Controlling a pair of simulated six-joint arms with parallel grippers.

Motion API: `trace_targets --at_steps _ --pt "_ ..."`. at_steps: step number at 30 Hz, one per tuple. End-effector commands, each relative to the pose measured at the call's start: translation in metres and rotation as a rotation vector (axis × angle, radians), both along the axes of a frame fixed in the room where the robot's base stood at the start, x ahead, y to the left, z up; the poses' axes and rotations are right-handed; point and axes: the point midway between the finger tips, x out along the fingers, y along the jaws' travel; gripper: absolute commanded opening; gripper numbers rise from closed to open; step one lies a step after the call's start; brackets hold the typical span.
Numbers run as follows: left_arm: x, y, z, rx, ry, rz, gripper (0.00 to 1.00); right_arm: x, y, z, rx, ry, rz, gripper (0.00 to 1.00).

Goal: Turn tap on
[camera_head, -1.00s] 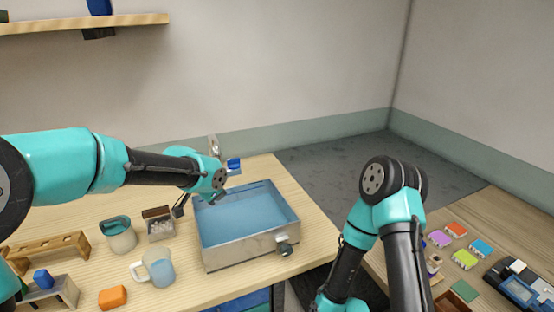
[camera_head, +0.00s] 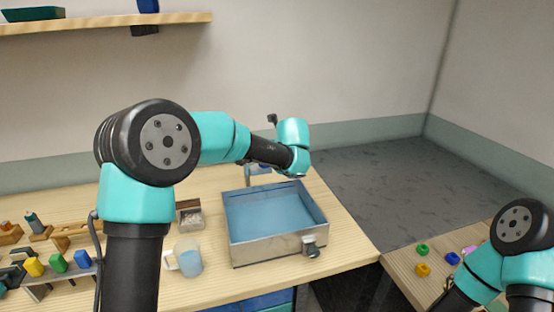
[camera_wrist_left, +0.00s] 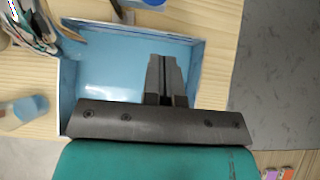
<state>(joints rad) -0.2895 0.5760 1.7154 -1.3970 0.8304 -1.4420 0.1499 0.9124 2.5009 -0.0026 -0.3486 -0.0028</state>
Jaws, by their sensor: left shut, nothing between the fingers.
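The metal tap (camera_head: 257,172) with a blue part stands at the back edge of the basin (camera_head: 277,246), partly hidden by my left arm. The basin is a grey metal box with a blue inside, and a small round fitting (camera_head: 311,247) sits on its front wall. My left arm reaches across above the back of the basin, and its gripper is hidden in the head view. In the left wrist view my left gripper (camera_wrist_left: 165,62) is shut and empty, seen against the basin (camera_wrist_left: 196,68). My right gripper is not in view.
A mug with blue liquid (camera_head: 187,259) and a small box of white pieces (camera_head: 189,215) stand left of the basin. A rack with coloured blocks (camera_head: 58,263) is at the far left. Small coloured pieces (camera_head: 423,249) lie on the right table, past a floor gap.

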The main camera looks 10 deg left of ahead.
Motion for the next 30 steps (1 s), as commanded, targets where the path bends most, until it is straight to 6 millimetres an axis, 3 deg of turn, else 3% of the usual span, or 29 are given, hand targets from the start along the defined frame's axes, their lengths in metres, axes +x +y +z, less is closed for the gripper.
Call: trace_targets --at_steps 11,27,30 --pt "0.01 0.005 -0.012 -0.003 0.0 0.001 0.0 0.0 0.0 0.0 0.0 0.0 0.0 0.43" --pt "0.063 0.036 -0.075 -0.004 0.002 0.003 0.0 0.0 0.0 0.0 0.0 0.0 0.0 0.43" --pt "0.076 0.043 -0.071 -0.006 -0.003 0.004 0.0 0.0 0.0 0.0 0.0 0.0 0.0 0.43"
